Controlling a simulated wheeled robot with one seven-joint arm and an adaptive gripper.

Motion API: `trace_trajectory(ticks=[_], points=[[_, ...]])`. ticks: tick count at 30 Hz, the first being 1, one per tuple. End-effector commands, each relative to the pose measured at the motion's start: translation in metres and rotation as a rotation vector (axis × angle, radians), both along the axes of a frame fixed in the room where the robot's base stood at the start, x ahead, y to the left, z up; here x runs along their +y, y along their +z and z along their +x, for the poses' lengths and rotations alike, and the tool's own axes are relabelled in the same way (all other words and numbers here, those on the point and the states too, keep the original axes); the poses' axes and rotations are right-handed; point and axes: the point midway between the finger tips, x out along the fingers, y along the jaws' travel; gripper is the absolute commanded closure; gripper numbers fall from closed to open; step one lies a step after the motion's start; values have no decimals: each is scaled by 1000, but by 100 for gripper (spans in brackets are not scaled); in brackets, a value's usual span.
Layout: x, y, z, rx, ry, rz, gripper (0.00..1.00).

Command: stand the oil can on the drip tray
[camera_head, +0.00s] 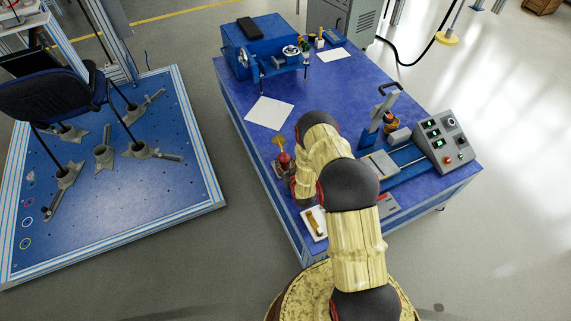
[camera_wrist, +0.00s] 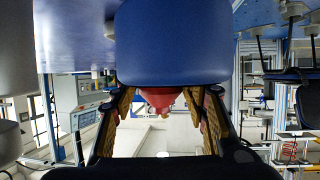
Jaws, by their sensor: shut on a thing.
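My gripper (camera_wrist: 160,103) is shut on the oil can (camera_wrist: 158,96), whose red part shows between the two fingers in the wrist view. A large blue rounded shape covers the view above it, and I cannot tell whether it belongs to the can.
The blue table (camera_head: 245,135) carries a blue machine (camera_head: 262,45) at the far end and a grey control box (camera_head: 444,140) at the right. White paper (camera_head: 269,113) lies at the left. The table's middle is fairly clear. A chair (camera_head: 55,93) stands over a blue platform.

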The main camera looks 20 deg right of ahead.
Motion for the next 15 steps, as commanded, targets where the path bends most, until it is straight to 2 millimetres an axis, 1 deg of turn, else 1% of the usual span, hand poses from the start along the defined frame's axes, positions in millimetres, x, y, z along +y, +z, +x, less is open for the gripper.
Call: trace_trajectory(ticks=[2,3,12,15], points=[[0,-3,1,-3,0,0,97],[0,-3,0,1,0,0,54],[0,-3,0,1,0,0,37],[0,-3,0,1,0,0,37]])
